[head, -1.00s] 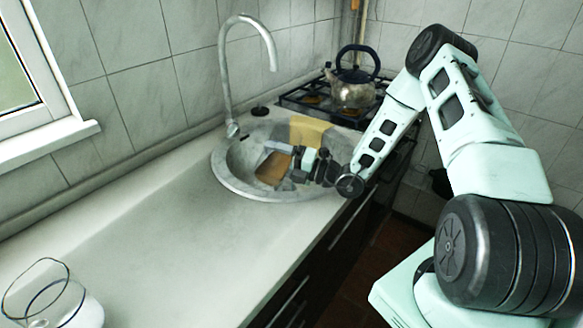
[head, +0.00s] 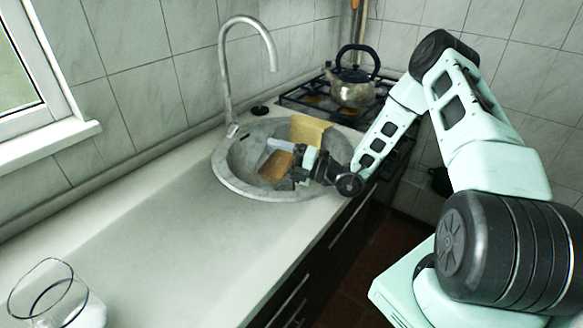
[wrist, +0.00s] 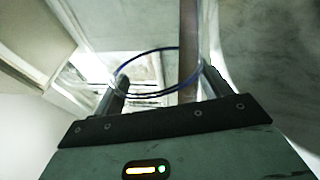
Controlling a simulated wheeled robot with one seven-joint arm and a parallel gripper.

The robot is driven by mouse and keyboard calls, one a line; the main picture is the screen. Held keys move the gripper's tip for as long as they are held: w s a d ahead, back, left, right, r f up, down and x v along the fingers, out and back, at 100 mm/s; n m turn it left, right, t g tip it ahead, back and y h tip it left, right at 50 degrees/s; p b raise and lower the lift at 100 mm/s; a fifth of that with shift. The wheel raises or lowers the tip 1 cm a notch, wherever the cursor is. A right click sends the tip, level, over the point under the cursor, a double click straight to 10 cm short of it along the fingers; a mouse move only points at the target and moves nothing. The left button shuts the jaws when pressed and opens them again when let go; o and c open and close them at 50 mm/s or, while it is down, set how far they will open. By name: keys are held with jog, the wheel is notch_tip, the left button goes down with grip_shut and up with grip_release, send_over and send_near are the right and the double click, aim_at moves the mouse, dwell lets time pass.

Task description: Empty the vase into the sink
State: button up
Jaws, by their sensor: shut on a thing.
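My gripper (head: 301,163) is over the sink (head: 226,180), inside its rim on the right side. In the wrist view my gripper (wrist: 163,83) is shut on a clear glass vase with a thin blue rim (wrist: 150,52); the glass stands between the two fingers. In the head view the held vase is hard to make out; a pale piece (head: 282,145) shows at the fingers and seems to be part of it. I cannot tell its exact tilt or whether anything is inside.
A brown piece (head: 275,166) lies in the sink and a yellow one (head: 309,130) at its back edge. The faucet (head: 224,75) rises behind. A kettle (head: 352,88) stands on the stove. Another glass vessel (head: 48,296) stands at the near left. The counter between is clear.

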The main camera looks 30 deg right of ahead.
jog(key=shift+w+d+f+m, duration=0.2)
jog(key=shift+f+m, duration=0.4)
jog(key=shift+m, duration=0.2)
dwell(0.4)
jog(key=shift+w+d+r+m+p, duration=0.15)
jog(key=shift+r+m+p, duration=0.25)
jog(key=shift+m+p, duration=0.5)
